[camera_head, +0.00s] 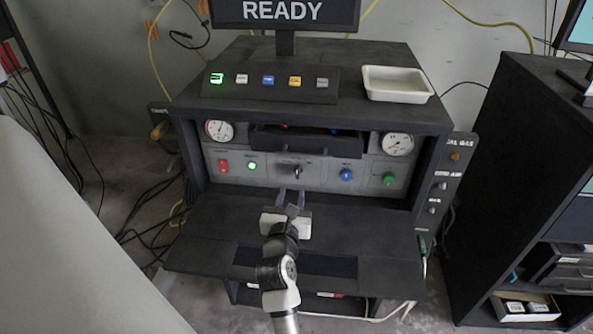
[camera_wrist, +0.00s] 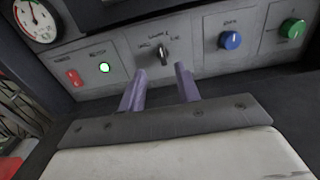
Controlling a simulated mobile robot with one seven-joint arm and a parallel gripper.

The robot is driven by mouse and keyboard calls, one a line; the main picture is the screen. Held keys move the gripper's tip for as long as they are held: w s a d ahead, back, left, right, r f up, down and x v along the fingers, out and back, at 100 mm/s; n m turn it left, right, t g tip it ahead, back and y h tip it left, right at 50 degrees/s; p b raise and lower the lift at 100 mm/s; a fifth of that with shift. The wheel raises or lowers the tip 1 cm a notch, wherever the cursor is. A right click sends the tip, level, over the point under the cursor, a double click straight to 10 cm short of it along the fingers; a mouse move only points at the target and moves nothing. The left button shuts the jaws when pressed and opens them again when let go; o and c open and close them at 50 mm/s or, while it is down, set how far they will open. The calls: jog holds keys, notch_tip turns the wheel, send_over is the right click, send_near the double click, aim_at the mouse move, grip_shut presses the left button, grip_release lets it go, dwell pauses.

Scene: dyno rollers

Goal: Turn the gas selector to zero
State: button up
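A black selector knob (camera_head: 297,171) sits in the middle of the grey front panel. In the wrist view the knob (camera_wrist: 163,53) has a raised grip, upright and slightly tilted, with small labels around it that I cannot read surely. My gripper (camera_head: 291,197) is in front of and below the knob, pointing at the panel. In the wrist view my gripper (camera_wrist: 159,72) has its two purple fingers apart with nothing between them. The knob appears just beyond the fingertips, apart from them, nearly centred on the gap.
A dark drawer (camera_head: 305,141) juts out above. Below is a dark shelf (camera_head: 375,235). A side panel (camera_head: 445,185) labelled for gas stands right.

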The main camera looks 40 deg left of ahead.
aim_at(297, 169)
jog(key=p+x, duration=0.1)
jog(key=x, duration=0.8)
jog(key=shift+w+p, duration=0.35)
jog(key=shift+c, duration=0.3)
grip_shut()
